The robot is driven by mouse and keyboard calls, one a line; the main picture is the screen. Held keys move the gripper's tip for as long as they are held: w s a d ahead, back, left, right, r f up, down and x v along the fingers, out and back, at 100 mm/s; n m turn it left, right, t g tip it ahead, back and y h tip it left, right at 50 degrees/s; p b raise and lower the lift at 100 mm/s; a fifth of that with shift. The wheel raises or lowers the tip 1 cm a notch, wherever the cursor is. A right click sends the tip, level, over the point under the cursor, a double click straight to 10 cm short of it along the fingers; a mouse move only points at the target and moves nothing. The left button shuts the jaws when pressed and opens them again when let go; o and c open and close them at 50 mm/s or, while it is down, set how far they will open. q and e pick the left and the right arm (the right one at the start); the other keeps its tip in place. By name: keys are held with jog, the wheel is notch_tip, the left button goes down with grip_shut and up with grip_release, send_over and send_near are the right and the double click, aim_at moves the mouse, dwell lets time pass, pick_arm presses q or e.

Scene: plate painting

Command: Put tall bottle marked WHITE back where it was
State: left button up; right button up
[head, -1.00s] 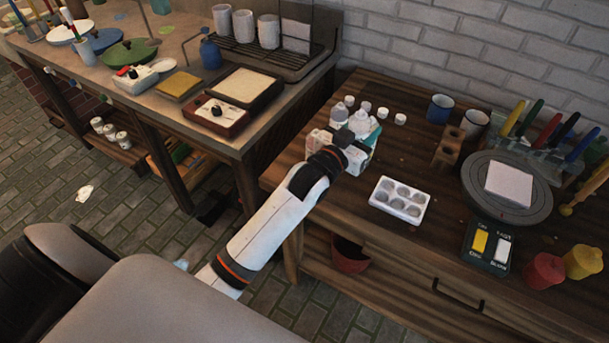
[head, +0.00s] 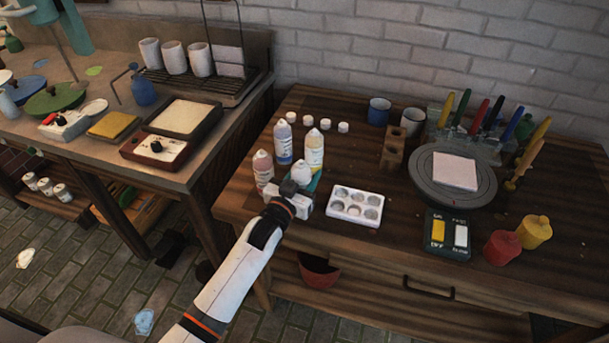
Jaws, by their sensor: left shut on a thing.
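My left gripper (head: 298,192) is over the near left part of the right-hand wooden table, shut on a white bottle (head: 301,172). Only the bottle's pale upper part shows; the gripper hides the rest, and I cannot read a label or tell whether its base touches the table. Close around it stand a pinkish bottle (head: 263,170) on the left, a blue-tinted bottle (head: 284,145) behind, and a yellowish bottle (head: 314,150) behind to the right. A teal item (head: 316,180) shows partly beside the held bottle. My right gripper is not in view.
Several white caps (head: 325,124) lie behind the bottles. A white paint palette (head: 356,206) lies just right of the gripper. A brown holed block (head: 394,150), two cups and a round turntable (head: 425,180) stand farther right. A gap separates this table from the left bench (head: 190,178).

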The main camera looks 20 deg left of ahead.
pick_arm(q)
jog(key=o, duration=0.7)
jog(key=shift+f, duration=0.1)
jog(key=s, duration=0.4)
jog(key=s+a, duration=0.1)
jog(key=s, duration=0.3)
jog(key=s+a, duration=0.1)
jog(key=s, duration=0.3)
jog(key=shift+a, duration=0.2)
